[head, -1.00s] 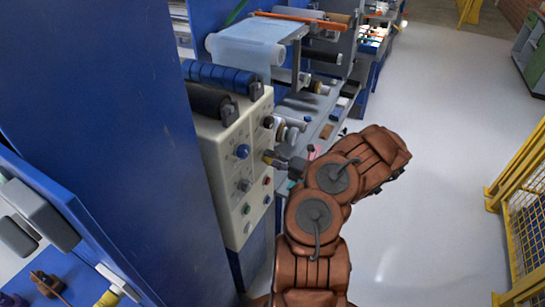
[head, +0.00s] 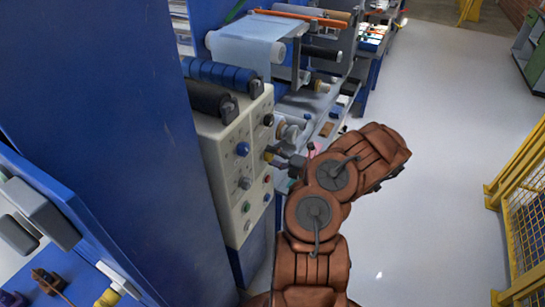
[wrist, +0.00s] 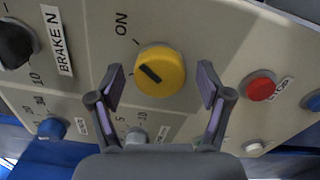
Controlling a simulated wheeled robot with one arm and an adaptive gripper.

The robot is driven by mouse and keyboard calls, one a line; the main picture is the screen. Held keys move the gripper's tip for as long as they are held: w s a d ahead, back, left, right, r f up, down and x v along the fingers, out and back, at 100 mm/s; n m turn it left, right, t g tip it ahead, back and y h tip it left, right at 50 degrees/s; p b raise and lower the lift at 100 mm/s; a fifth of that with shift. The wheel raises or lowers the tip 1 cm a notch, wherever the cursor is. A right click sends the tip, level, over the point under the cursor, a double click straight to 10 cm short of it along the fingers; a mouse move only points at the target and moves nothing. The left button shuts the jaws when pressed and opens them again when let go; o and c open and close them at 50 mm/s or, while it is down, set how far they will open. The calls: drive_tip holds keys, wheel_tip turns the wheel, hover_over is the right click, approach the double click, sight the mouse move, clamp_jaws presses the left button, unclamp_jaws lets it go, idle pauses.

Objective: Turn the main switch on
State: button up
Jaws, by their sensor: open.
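The main switch is a round yellow knob (wrist: 160,72) with a black bar, on a beige control panel (wrist: 215,40). In the wrist view the bar slants from upper left to lower right, and the "ON" label is printed to the upper left of the knob. My gripper (wrist: 160,88) is open, with one finger on each side of the knob in the picture and a visible gap on both sides. I cannot tell how far the fingertips are from the panel. In the head view my gripper (head: 286,159) is at the panel's right side, by the yellow knob (head: 267,156).
A red button (wrist: 260,87) is right of the knob, and a black knob (wrist: 14,45) labelled "BRAKE" is left. A white button (wrist: 254,147) and a grey knob (wrist: 137,137) are below. A blue cabinet (head: 100,110) stands left of the panel. Open floor (head: 430,130) lies right.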

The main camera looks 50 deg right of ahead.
drive_tip(key=v, duration=1.2)
idle(0.5)
